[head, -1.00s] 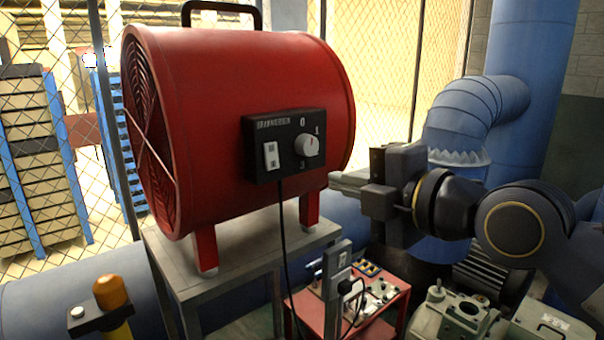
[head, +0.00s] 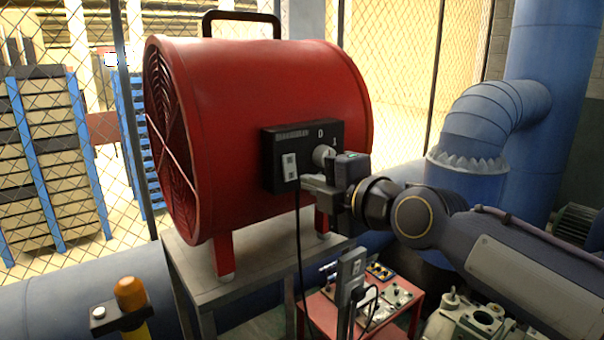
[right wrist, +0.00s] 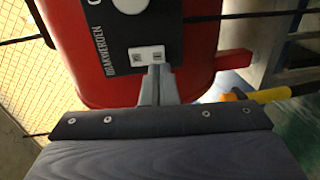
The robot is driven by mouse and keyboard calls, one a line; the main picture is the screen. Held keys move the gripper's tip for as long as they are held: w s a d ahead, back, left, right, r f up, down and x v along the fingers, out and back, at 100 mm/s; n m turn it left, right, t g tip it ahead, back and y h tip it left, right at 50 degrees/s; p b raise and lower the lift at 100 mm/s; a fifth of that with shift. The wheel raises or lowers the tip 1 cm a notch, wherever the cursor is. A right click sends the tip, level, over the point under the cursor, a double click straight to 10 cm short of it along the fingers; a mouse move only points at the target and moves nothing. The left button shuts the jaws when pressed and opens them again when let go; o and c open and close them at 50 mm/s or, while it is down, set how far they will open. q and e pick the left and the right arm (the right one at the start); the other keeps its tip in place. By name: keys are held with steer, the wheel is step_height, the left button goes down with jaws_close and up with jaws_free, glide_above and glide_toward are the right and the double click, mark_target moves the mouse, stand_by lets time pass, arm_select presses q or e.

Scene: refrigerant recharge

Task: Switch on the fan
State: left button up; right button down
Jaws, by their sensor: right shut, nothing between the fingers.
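The red drum fan (head: 265,85) stands on a grey metal stand and faces left in the head view. A black control box (head: 276,139) on its side carries a white rocker switch (head: 289,167) and a white round knob (head: 322,153), partly hidden by my gripper. My right gripper (head: 306,182) is shut and empty, its fingertips just right of the switch in the head view. In the right wrist view the shut fingertips (right wrist: 157,70) lie at the lower edge of the white switch (right wrist: 147,55). I cannot tell whether they touch it. My left gripper is not in view.
A black cable (head: 298,240) hangs from the box. Below are a grey post (head: 349,285) and a red cart (head: 395,311) with instruments. A large blue pipe (head: 545,90) rises at right. A yellow post with an orange cap (head: 130,292) stands front left.

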mark_target(292, 177)
steer(key=shift+x, duration=1.8)
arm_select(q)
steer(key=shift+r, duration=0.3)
arm_select(e)
steer(key=shift+d, duration=0.1)
